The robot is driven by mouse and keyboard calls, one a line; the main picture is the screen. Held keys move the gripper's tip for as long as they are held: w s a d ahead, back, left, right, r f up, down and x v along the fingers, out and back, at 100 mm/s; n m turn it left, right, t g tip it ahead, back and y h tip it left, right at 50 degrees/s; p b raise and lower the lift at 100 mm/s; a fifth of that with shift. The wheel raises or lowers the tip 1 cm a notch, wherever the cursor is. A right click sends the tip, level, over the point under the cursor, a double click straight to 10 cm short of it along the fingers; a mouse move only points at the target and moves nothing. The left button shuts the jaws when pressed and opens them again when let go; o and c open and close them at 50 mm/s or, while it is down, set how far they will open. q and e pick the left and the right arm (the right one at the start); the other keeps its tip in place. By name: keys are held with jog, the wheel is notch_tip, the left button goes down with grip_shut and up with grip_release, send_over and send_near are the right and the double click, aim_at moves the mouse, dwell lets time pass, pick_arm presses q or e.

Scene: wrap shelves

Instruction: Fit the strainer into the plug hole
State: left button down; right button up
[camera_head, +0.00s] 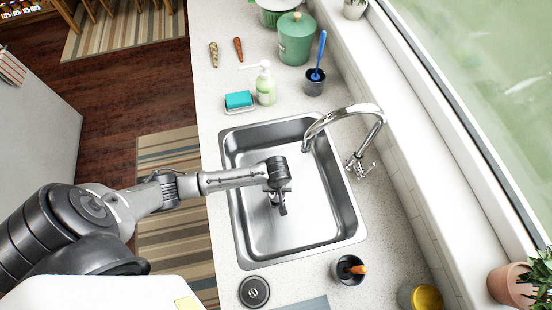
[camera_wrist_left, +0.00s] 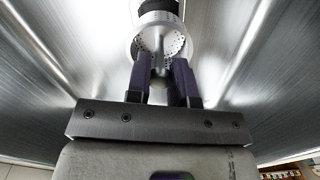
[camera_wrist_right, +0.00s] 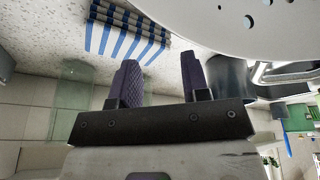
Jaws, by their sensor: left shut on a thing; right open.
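The strainer (camera_wrist_left: 150,42) is a shiny round metal cup with small holes, seen in the left wrist view. My left gripper (camera_wrist_left: 165,62) is shut on its middle, and the strainer sits at the fingertips. A dark round opening with a metal rim, apparently the plug hole (camera_wrist_left: 158,6), shows just beyond it; I cannot tell whether they touch. In the head view my left gripper (camera_head: 281,205) is down inside the steel sink (camera_head: 262,232) and hides the strainer and the plug hole. My right gripper (camera_wrist_right: 160,80) is open and empty in the right wrist view, outside the head view.
A curved chrome tap (camera_head: 378,118) overhangs the sink's right side. A dark round lid (camera_head: 254,292) and a black cup (camera_head: 342,274) with an orange handle stand near the front rim. A soap bottle (camera_head: 266,88) and teal sponge (camera_head: 239,99) stand behind the sink.

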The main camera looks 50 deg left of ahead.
pick_arm(q)
jog(key=shift+a+f, duration=0.2)
jog(key=shift+f, duration=0.1)
jog(key=shift+f+b, duration=0.35)
jog(key=shift+f, duration=1.45)
pick_arm(e)
jog(key=shift+a+f, duration=0.15)
jog(key=shift+f, duration=0.2)
pick_arm(q)
jog(key=shift+f, duration=0.1)
jog(key=c, duration=1)
grip_release()
